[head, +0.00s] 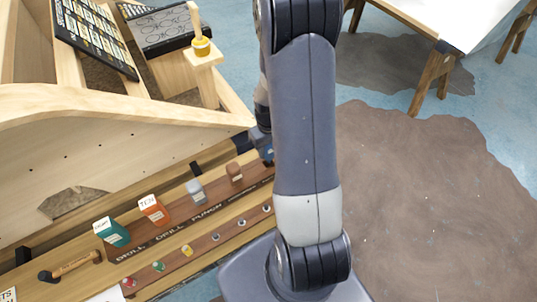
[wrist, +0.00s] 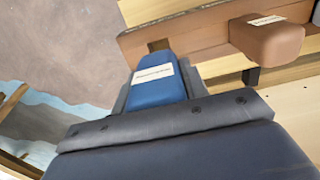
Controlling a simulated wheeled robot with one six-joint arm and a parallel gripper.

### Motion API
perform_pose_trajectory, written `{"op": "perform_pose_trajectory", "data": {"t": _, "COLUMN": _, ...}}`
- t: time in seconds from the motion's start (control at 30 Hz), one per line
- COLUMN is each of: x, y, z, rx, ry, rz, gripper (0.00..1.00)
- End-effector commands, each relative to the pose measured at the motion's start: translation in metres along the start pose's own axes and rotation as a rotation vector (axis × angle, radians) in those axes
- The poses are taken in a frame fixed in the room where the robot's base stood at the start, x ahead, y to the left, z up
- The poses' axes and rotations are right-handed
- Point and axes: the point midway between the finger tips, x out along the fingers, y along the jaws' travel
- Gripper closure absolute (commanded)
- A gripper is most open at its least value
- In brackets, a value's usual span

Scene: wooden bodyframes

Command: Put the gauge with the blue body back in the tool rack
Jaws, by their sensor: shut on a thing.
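The gauge with the blue body (wrist: 156,84) has a white label and sits between the fingers of my gripper (wrist: 158,92), which is shut on it. In the head view a small part of the blue gauge (head: 268,153) shows beside my arm, at the right end of the brown tool rack (head: 140,252). In the wrist view the rack (wrist: 190,30) lies just beyond the gauge, with a dark opening near the gauge's far end. I cannot tell whether the gauge touches the rack. My arm hides most of my gripper (head: 262,140) in the head view.
The rack holds a teal tool (head: 112,232), an orange one (head: 153,208), a grey one (head: 196,192) and a brown block (head: 234,172), which is also close right of the gauge in the wrist view (wrist: 268,40). A wooden post (head: 206,80) stands behind. Floor is open at right.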

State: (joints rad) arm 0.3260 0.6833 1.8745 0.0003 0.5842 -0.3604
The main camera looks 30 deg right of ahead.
Motion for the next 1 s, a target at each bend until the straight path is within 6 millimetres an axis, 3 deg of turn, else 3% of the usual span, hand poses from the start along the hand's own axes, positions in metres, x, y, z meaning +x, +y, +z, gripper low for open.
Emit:
{"op": "perform_pose_trajectory", "data": {"t": 0.43, "x": 0.041, "y": 0.000, "z": 0.000, "rx": 0.000, "ry": 0.000, "rz": 0.000, "gripper": 0.90}}
{"op": "perform_pose_trajectory", "data": {"t": 1.0, "x": 0.052, "y": 0.000, "z": -0.001, "rx": 0.000, "ry": 0.001, "rz": 0.000, "gripper": 0.90}}
